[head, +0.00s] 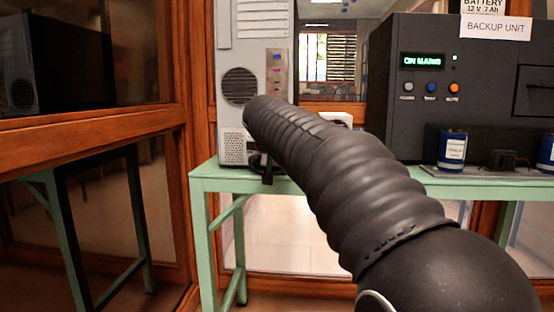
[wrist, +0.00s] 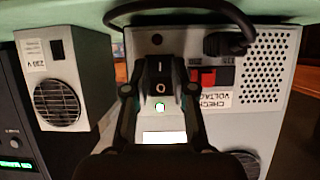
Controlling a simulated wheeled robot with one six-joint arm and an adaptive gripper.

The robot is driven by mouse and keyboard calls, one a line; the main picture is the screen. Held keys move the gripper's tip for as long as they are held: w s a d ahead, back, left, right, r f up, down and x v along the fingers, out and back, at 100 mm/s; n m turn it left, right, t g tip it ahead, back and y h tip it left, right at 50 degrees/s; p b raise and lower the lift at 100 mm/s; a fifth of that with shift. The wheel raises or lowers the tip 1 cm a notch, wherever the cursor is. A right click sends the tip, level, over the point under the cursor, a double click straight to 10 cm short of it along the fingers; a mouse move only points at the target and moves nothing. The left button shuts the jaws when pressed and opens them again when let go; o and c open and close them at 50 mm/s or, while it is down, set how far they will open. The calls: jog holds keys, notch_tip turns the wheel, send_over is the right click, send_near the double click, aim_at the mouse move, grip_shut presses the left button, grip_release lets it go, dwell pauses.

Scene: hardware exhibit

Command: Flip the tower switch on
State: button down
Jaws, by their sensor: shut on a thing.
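The grey tower (head: 253,75) stands on a green table in the head view, where my arm covers part of it. The wrist view is upside down and shows the tower's panel (wrist: 215,120) close up. Which way the rocker is tipped I cannot tell. In the head view my gripper is hidden behind my arm.
Right of the switch are a red selector (wrist: 208,77), a "check voltage" label (wrist: 215,99) and a plugged black cable (wrist: 185,8). A smaller grey unit (wrist: 62,80) stands left. The black backup unit (head: 480,65) and blue-labelled cans (head: 452,150) stand on the green table (head: 215,180).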

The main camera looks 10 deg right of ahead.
jog(key=c, duration=1.2)
grip_release()
jog(key=shift+c, duration=0.2)
jog(key=v, duration=1.2)
